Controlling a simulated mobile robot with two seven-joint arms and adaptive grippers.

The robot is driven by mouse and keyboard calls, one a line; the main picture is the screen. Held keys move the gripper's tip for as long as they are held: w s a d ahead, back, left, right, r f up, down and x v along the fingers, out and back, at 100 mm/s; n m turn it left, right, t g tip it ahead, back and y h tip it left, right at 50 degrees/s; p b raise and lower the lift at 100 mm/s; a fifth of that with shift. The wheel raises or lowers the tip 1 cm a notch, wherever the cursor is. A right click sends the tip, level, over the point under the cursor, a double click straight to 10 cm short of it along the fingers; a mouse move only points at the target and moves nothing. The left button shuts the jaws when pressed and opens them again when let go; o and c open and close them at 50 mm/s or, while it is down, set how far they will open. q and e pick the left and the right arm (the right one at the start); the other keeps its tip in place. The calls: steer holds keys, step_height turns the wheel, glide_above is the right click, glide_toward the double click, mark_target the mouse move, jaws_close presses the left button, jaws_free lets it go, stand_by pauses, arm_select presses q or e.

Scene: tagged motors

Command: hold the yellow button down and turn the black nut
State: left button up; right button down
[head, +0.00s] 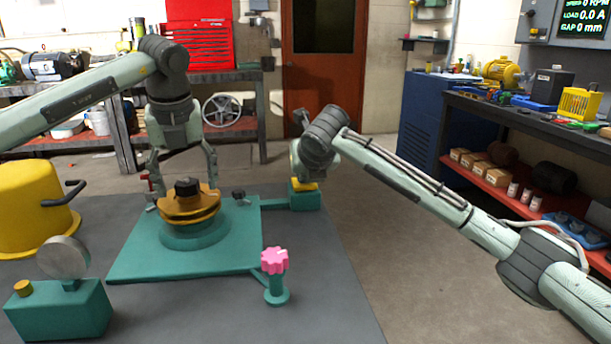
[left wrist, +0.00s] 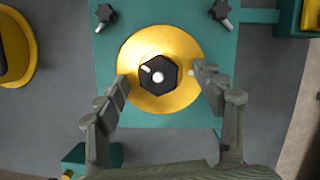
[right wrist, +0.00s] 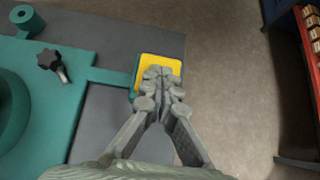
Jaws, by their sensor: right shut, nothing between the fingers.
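The black nut (head: 187,187) sits on a round brass-coloured disc (head: 190,206) on a teal base. In the left wrist view the nut (left wrist: 157,76) is a hexagon with a white mark near its centre. My left gripper (left wrist: 158,84) is open above the disc, its fingers on either side of the nut and apart from it. The yellow button (head: 306,186) is on a teal block at the base's far right. My right gripper (right wrist: 161,74) is shut and empty, its tips over the button (right wrist: 147,62); whether they press it down I cannot tell.
Black star knobs (head: 238,194) stand on the teal plate (head: 150,254) beside the disc. A pink knob (head: 274,261) on a post is at the front right. A yellow pot (head: 30,212) and a dial gauge (head: 63,257) are at left.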

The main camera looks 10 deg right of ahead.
arm_select(q)
steer(key=c, duration=1)
arm_select(e)
steer(key=shift+f, duration=0.25)
arm_select(q)
steer(key=shift+a+m, duration=0.15)
steer(key=shift+m, duration=0.75)
steer(key=shift+c, duration=0.2)
steer(key=o, duration=1.2)
steer(key=shift+h, duration=0.3)
steer(key=shift+c, duration=0.2)
arm_select(e)
steer(key=shift+r, duration=0.1)
step_height(320, 180, up, 8)
steer(key=shift+r, duration=0.1)
